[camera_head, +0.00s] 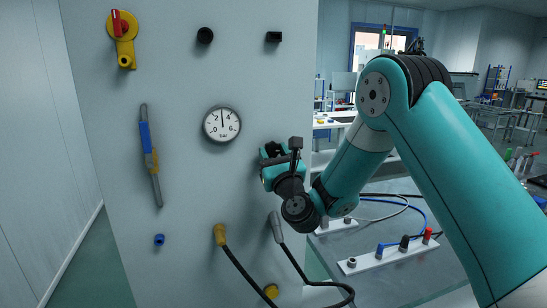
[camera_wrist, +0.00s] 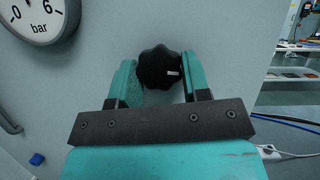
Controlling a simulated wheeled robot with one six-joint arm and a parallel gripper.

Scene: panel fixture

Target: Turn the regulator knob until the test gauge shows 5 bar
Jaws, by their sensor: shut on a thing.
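The regulator knob (camera_wrist: 158,66) is black and lobed, with a short white mark on its right side. My gripper (camera_wrist: 161,80) is shut on it, one teal finger on each side. In the head view my gripper (camera_head: 272,160) is at the panel, right of and below the test gauge, and largely hides the knob. The test gauge (camera_head: 222,125) is a round white dial marked 0, 6 and bar. Its needle seems to point roughly upward; the exact reading is too small to tell. The wrist view shows only the gauge's lower part (camera_wrist: 38,16), without the needle's tip.
A bench with a connector strip (camera_head: 388,255) stands at right.

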